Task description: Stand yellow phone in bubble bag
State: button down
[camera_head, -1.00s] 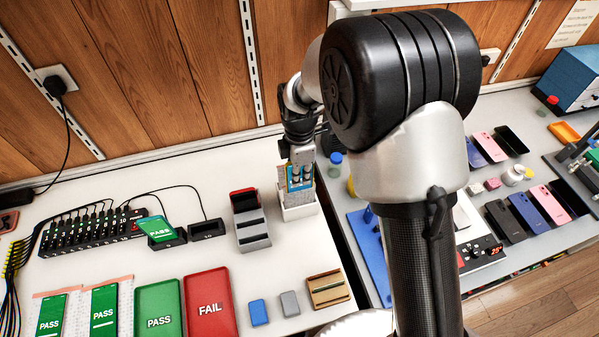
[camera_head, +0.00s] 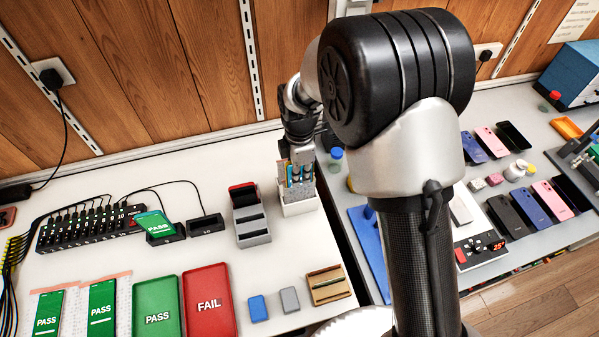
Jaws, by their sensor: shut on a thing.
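My gripper (camera_head: 300,170) points down at the back of the white worktop, over a small white open-topped box (camera_head: 299,207). It is shut on a thin upright thing (camera_head: 291,182) with yellow-orange and blue showing, partly hidden by the fingers. This may be the yellow phone, but it is too small to be sure. Pale sheet-like material stands around it in the box; I cannot tell if it is a bubble bag. Two clear bubble bags (camera_head: 125,312) lie flat at the front left, with green PASS-screened phones (camera_head: 101,308) on or in them.
A grey stepped stand (camera_head: 254,232) is just left of the box. The green PASS tray (camera_head: 157,308), red FAIL tray (camera_head: 208,305), small blue and grey blocks and a brown holder (camera_head: 328,284) lie in front. A charging hub (camera_head: 88,230) is left. A gap separates the right bench.

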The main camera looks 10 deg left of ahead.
jog(key=shift+f, duration=0.2)
jog(key=shift+f+b, duration=0.3)
jog(key=c, duration=1.6)
grip_release()
jog(key=shift+r+p, duration=2.65)
jog(key=shift+r, duration=0.9)
